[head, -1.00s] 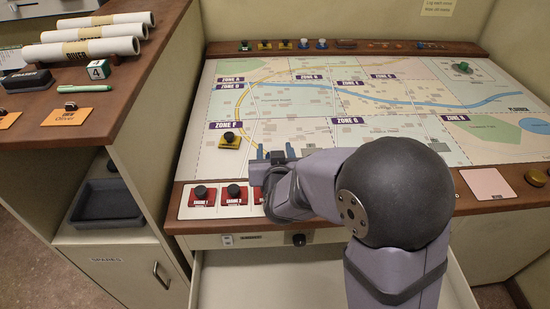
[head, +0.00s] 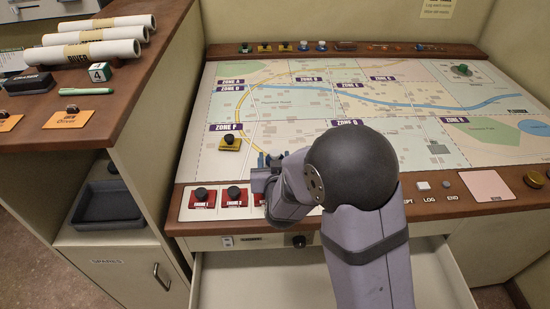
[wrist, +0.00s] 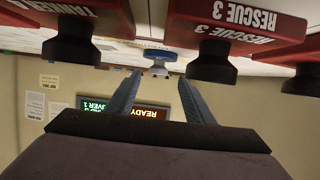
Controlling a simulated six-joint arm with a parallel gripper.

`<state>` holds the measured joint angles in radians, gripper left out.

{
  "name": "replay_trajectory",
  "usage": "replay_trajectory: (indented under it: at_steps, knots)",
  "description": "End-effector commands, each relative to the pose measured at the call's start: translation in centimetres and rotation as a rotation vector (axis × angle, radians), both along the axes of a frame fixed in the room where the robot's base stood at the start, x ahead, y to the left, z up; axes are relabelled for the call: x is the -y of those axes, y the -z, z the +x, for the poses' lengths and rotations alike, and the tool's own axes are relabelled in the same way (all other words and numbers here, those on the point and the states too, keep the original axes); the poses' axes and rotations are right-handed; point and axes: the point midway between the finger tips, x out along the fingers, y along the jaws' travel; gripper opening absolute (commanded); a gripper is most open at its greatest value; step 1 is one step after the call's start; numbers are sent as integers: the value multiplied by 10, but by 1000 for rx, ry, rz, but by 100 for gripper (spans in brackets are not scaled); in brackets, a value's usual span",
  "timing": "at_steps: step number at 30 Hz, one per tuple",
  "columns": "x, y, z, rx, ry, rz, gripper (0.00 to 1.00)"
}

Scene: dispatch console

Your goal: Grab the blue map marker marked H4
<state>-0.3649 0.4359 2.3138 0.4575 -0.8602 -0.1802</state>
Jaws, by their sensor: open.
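In the head view my gripper (head: 269,161) is low over the front of the map, above the red blocks, and my arm hides much of that area.
Red blocks with black knobs, including RESCUE 3 (wrist: 230,32), flank my gripper in the wrist view. A yellow marker (head: 230,143) stands on the map left of my gripper. An open drawer (head: 240,280) lies below the console front (head: 420,205).

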Motion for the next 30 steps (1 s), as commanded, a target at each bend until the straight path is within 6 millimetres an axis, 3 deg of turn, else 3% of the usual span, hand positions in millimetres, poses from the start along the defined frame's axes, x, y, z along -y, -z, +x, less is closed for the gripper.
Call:
replay_trajectory:
  at_steps: [12,23,28,30]
  knots:
    - [4,15,39,0,1,0,48]
    - [4,18,44,0,0,0,48]
    - [4,18,44,0,0,0,7]
    - [4,18,44,0,0,0,3]
